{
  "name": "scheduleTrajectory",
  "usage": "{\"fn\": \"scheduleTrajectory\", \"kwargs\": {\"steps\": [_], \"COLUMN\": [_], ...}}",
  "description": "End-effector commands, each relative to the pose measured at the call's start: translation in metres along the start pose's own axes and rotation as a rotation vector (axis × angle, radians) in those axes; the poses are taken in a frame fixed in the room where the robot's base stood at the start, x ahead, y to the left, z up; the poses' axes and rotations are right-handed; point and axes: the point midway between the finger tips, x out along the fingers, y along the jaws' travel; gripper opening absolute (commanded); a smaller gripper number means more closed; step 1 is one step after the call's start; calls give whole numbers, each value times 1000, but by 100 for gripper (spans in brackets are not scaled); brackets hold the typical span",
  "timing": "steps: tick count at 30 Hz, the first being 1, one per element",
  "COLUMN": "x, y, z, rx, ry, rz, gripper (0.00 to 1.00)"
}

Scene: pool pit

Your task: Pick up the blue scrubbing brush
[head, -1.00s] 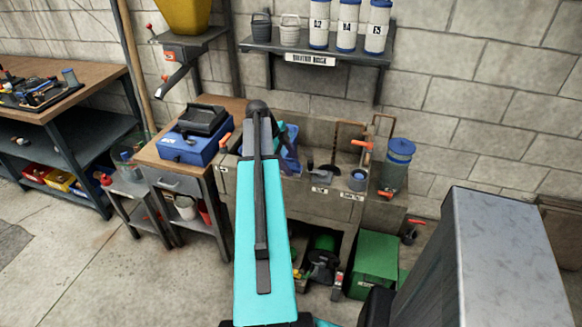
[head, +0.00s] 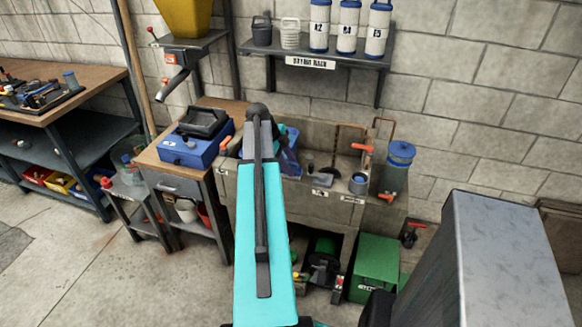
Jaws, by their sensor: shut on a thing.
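My teal arm (head: 262,245) reaches up the middle of the head view to the stone sink bench (head: 320,208). Its dark elbow end is in front of the bench's left part. A blue object (head: 290,160) shows partly at the arm's right edge, over the left part of the sink. I cannot tell whether it is the scrubbing brush, or whether it touches my gripper.
A blue case (head: 192,150) stands on the wooden cabinet left of the sink. A blue-lidded canister (head: 398,165) and a small grey cup (head: 358,183) are at the right. A green box (head: 376,268) is on the floor. A shelf (head: 320,52) with labelled cylinders hangs above.

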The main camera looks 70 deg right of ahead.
Motion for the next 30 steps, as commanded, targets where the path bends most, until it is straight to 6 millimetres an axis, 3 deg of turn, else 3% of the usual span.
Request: {"fn": "scheduleTrajectory", "kwargs": {"steps": [8, 18, 30], "x": [-8, -32, -43], "y": [-2, -7, 43], "z": [-3, -14, -20], "rx": [1, 1, 0], "ry": [0, 0, 0], "rz": [-1, -2, -2], "gripper": [8, 8, 8]}}
